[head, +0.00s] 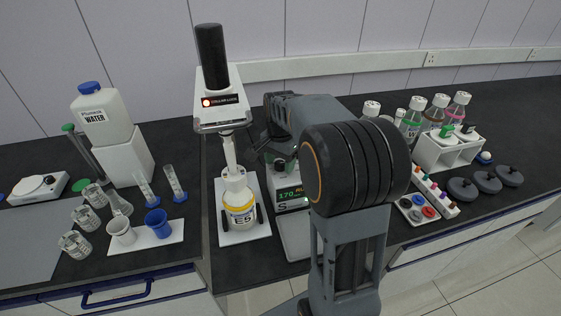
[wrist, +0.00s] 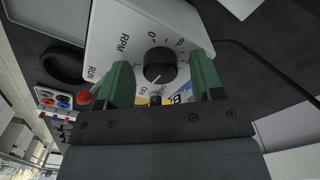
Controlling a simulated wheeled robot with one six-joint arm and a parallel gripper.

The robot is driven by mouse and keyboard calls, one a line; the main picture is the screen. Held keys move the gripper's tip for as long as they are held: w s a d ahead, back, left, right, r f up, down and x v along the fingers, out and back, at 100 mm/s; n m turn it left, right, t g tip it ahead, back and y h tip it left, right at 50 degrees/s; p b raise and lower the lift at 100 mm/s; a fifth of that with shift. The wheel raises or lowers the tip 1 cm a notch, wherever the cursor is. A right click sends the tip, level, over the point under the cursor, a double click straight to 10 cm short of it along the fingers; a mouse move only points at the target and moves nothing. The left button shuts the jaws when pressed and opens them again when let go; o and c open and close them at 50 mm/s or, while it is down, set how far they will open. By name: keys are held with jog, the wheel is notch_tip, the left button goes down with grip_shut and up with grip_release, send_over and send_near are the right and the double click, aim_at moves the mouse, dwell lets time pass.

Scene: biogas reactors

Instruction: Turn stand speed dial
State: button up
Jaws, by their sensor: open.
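In the wrist view, a white panel (wrist: 104,47) carries a black round speed dial (wrist: 160,65) with a pale pointer line, printed numbers around it and the words RPM and RUN. My gripper (wrist: 162,72) is open, its green fingers on either side of the dial in this view. I see gaps between the fingers and the dial; I cannot tell the remaining depth. In the head view, my arm hides the dial and most of my gripper. Beside the arm a unit with a green display (head: 290,194) partly shows.
A water jug (head: 103,117) and beakers are at the left.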

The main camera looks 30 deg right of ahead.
jog(key=c, duration=0.9)
jog(key=shift+n, duration=0.3)
jog(key=n+p, duration=0.1)
jog(key=n, duration=0.3)
jog(key=shift+n, duration=0.4)
jog(key=n+p, duration=0.1)
jog(key=n, duration=0.4)
jog(key=n+p, duration=0.1)
jog(key=n, duration=0.4)
jog(key=shift+n, duration=0.4)
jog(key=n, duration=0.4)
jog(key=shift+n, duration=0.7)
